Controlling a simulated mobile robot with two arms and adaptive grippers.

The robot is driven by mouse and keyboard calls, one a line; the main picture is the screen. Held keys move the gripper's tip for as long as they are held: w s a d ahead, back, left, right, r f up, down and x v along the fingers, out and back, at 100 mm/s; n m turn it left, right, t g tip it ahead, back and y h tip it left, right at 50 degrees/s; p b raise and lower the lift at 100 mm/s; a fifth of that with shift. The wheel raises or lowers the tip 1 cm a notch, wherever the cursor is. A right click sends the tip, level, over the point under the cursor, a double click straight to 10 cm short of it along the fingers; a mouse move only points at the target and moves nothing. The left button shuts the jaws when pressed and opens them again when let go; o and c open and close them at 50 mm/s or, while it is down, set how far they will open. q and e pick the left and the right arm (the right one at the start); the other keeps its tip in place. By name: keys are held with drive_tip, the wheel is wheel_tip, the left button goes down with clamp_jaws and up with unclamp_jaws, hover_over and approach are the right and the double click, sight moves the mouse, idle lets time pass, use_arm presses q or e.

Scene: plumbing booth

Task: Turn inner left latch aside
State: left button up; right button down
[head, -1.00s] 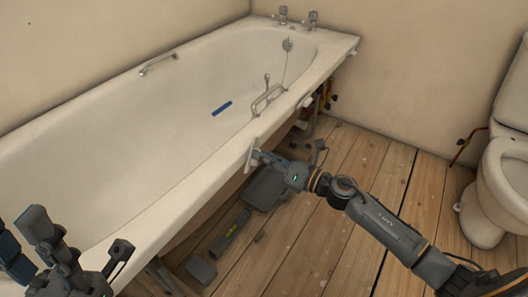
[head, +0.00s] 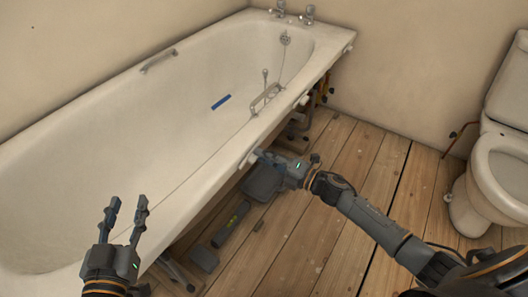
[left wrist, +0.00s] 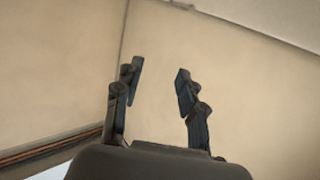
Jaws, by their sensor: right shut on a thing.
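A small white latch (head: 248,159) sits at the outer rim of the bath (head: 212,180), near the middle of its long side. My right gripper (head: 262,156) is shut on this latch from the floor side, and its fingers hide part of it. Another white latch (head: 303,101) sits further along the rim, and a third pale one (head: 348,48) is near the tap end. My left gripper (head: 127,204) is open and empty above the near part of the bath. It also shows open in the left wrist view (left wrist: 160,70), with only wall behind it.
Under the open bath side lie a dark grey case (head: 262,183), a long dark tool (head: 231,224) and a small grey block (head: 204,259). A toilet (head: 494,165) stands at the right. The wooden floor (head: 350,150) between is mostly clear.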

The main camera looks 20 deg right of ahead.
use_arm(q)
drive_tip(key=shift+s+a+f+g+y+p, duration=0.15)
drive_tip(key=shift+s+f+g, duration=0.1)
drive_tip(key=shift+f+g, duration=0.4)
drive_tip(key=shift+s+a+f+g+y+p, duration=0.1)
drive_tip(key=shift+s+a+f+g+y, duration=0.2)
drive_tip(key=shift+f, duration=0.55)
drive_tip(key=shift+s+a+f+g+y+p, duration=0.1)
drive_tip(key=shift+s+f+g, duration=0.05)
drive_tip(key=shift+f+g, duration=0.5)
use_arm(e)
drive_tip(key=shift+m, duration=0.8)
use_arm(q)
drive_tip(key=shift+f, duration=0.1)
use_arm(e)
drive_tip(key=c, duration=1.3)
unclamp_jaws()
drive_tip(key=shift+f, duration=0.1)
use_arm(q)
drive_tip(key=shift+d, duration=0.1)
use_arm(e)
drive_tip(key=v, duration=1.2)
drive_tip(key=shift+d, duration=0.1)
